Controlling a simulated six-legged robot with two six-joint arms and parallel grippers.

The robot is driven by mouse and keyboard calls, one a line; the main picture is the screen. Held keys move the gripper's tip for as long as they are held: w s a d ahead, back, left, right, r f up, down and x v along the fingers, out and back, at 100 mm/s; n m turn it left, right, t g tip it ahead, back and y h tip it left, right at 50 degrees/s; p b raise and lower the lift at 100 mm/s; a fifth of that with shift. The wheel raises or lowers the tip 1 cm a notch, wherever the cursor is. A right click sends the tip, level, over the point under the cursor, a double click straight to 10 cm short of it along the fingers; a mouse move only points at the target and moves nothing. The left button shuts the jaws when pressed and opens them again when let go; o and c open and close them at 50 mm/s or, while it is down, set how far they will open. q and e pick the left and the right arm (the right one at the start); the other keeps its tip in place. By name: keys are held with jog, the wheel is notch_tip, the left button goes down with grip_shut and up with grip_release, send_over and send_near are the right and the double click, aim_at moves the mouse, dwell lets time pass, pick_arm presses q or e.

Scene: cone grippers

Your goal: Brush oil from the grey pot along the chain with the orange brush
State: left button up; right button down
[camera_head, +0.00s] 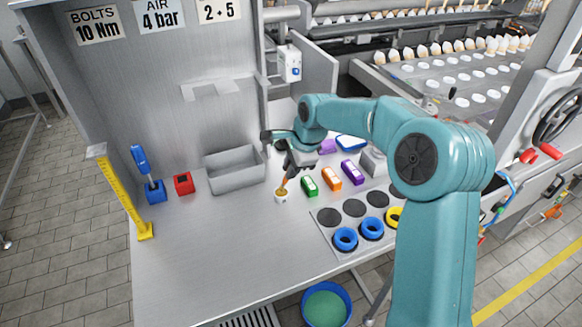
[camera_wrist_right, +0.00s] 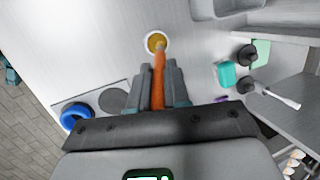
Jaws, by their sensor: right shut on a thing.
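The small grey pot (camera_head: 281,198) stands on the steel worktop, with amber oil in it. It also shows in the right wrist view (camera_wrist_right: 148,41). My right gripper (camera_head: 293,170) is shut on the orange brush (camera_wrist_right: 158,78) and holds it over the pot. The brush points down, a little tilted in the head view, and its tip is at or in the pot's mouth. How deep the tip sits is hidden. I cannot make out the chain for certain in either view. My left gripper is not in view.
Green (camera_head: 309,187), orange (camera_head: 331,179) and purple (camera_head: 352,172) blocks lie right of the pot. A grey bin (camera_head: 236,181) stands behind left. Blue rings (camera_head: 345,240) sit on a plate in front. The front left worktop is clear. A yellow upright (camera_head: 125,200) stands at the left edge.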

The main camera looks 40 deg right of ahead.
jog(key=shift+r+p, duration=2.15)
jog(key=shift+r, duration=0.95)
jog(key=shift+f, duration=0.1)
